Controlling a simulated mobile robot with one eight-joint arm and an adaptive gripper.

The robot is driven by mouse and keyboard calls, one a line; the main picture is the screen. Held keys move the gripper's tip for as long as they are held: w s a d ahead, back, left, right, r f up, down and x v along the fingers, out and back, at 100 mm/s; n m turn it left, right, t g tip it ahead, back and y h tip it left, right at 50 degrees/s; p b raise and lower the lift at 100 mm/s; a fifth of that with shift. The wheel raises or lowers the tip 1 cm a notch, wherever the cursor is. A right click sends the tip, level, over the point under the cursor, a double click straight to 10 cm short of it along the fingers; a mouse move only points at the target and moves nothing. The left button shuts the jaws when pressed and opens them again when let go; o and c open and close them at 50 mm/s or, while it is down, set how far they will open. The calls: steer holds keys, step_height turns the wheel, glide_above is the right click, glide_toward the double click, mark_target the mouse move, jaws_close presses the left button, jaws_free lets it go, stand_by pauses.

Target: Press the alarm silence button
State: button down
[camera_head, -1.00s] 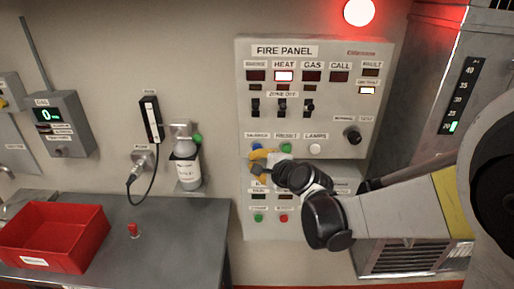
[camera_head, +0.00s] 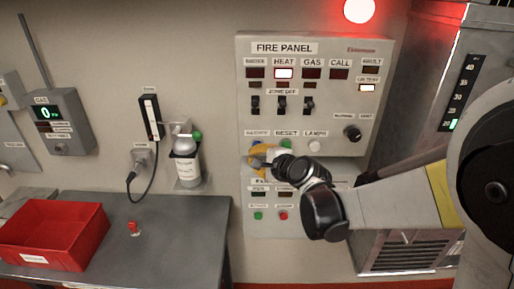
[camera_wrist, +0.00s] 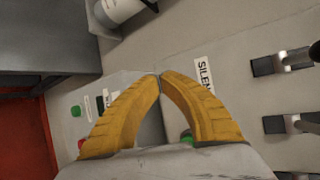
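The fire panel (camera_head: 357,95) is on the wall. Its silence label (camera_head: 256,133) is at the left of a row with reset and lamps; the label also shows in the wrist view (camera_wrist: 203,75). A small part of the blue silence button (camera_head: 256,142) shows under the label, mostly covered by my gripper. My gripper (camera_head: 254,152) is at this button; in the wrist view its yellow fingertips (camera_wrist: 160,77) meet with nothing between them. The button is hidden in the wrist view. I cannot tell whether the tips touch it.
A green reset button (camera_wrist: 187,135) is close beside the fingers. A white lamps button (camera_head: 314,146) and toggle switches (camera_head: 281,103) are nearby. A lower panel has green and red buttons (camera_head: 283,216). A bottle (camera_head: 187,165) and red bin (camera_head: 52,232) are left. A red alarm light (camera_head: 359,10) glows above.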

stand_by(0.7)
steer(key=shift+w, duration=0.45)
steer(key=shift+w, duration=0.7)
stand_by(0.8)
steer(key=shift+s+b, duration=0.3)
steer(key=shift+s, duration=0.8)
steer(key=s, duration=0.5)
steer(key=shift+s, duration=0.1)
stand_by(0.6)
